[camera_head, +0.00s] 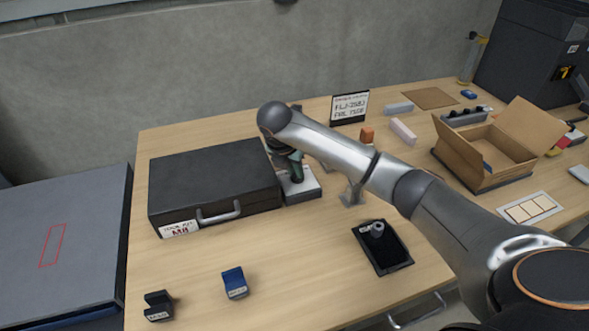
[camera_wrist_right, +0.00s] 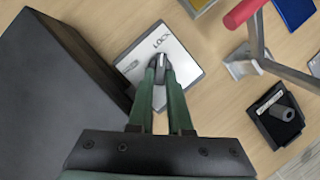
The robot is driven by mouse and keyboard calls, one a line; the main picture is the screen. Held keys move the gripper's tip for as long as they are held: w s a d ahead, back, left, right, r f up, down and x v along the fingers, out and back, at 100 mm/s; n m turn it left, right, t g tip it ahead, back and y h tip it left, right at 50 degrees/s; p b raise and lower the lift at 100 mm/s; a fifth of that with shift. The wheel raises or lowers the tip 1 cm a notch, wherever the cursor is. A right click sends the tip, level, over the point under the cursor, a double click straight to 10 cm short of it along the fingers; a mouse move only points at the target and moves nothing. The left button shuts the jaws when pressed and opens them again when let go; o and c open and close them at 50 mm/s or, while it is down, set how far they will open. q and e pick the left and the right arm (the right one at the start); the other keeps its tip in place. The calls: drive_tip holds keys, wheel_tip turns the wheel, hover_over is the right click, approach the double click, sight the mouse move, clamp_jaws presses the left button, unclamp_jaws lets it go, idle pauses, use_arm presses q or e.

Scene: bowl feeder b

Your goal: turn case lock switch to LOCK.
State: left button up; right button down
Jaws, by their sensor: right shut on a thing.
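The case lock switch is a pale plate on a grey box (camera_head: 308,187) at the right side of the black case (camera_head: 210,181). In the right wrist view its plate (camera_wrist_right: 184,73) shows the word LOCK near the top edge and a second, unreadable mark at the left. My right gripper (camera_wrist_right: 160,73) comes down over the plate, shut on the dark switch knob (camera_wrist_right: 159,59). The knob points roughly up in that view; its exact setting is unclear, as the fingers cover part of it. In the head view my right gripper (camera_head: 296,176) partly hides the switch. My left gripper is out of view.
A grey metal bracket (camera_head: 352,194) stands right of the switch. A black tray (camera_head: 383,248) with a grey cylinder lies nearer. An open cardboard box (camera_head: 484,154) stands at the right, and a sign (camera_head: 349,107) behind.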

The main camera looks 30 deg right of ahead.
drive_tip(key=c, duration=0.8)
unclamp_jaws()
drive_tip(key=shift+c, duration=0.2)
drive_tip(key=p+v, duration=0.1)
drive_tip(key=v, duration=1.1)
drive_tip(key=shift+r, duration=0.25)
drive_tip(key=shift+s+a, duration=0.1)
drive_tip(key=shift+s, duration=0.05)
